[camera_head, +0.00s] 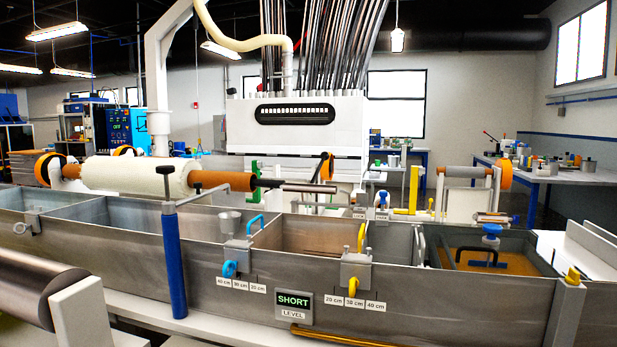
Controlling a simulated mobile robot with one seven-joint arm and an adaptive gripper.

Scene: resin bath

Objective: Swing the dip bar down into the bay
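The long grey metal resin bath (215,285) runs across the front, divided into several bays. The right bay holds amber resin (505,264). A black bar (478,249) shows in or over this bay, with a blue knob (492,229) above its back edge; I cannot tell for certain that this is the dip bar, or whether it touches the resin. At the left, a blue-sleeved post (174,258) at the front wall carries a grey crossbar (207,195) above the rim. My gripper is not in view.
A "SHORT LEVEL" display (293,307) and two clamp blocks (356,270) with coloured handles are on the front wall. A wrapped roller (135,176) spans behind the bath. A metal cylinder (25,290) and white block (85,315) occupy the lower left.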

